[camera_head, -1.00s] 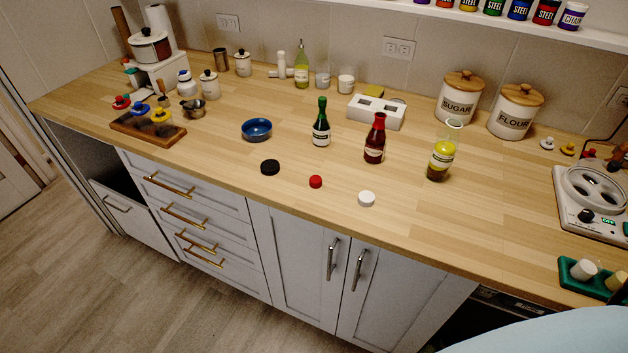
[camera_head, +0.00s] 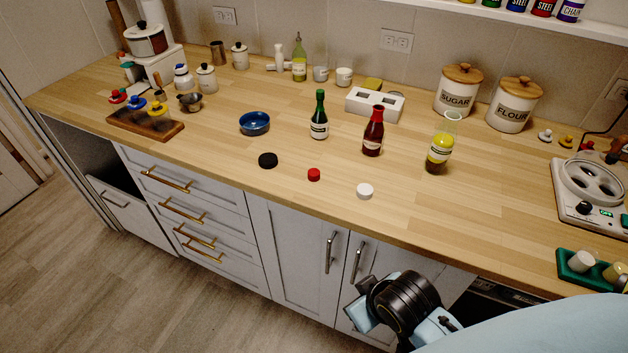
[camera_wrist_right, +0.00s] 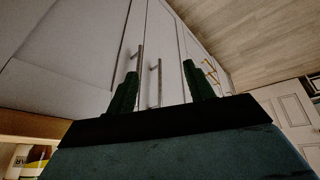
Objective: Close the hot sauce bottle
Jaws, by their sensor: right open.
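A red bottle (camera_head: 373,134), which looks like the hot sauce, stands upright and open-topped on the counter. A red cap (camera_head: 314,175) lies on the counter in front of it, to the left. A black cap (camera_head: 268,160) and a white cap (camera_head: 365,191) lie on either side of the red cap. My right gripper (camera_wrist_right: 162,90) is open and empty in the right wrist view, facing the cabinet doors below the counter. In the head view my right arm shows at the bottom, below the counter edge, and its fingers cannot be made out. My left gripper is out of view.
A green bottle (camera_head: 319,118) and a glass vessel of yellow and dark liquid (camera_head: 440,147) flank the red bottle. A white block (camera_head: 375,104) with square holes stands behind it. The wooden counter (camera_head: 430,205) is clear around the caps. Cabinet handles (camera_head: 330,253) stick out below.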

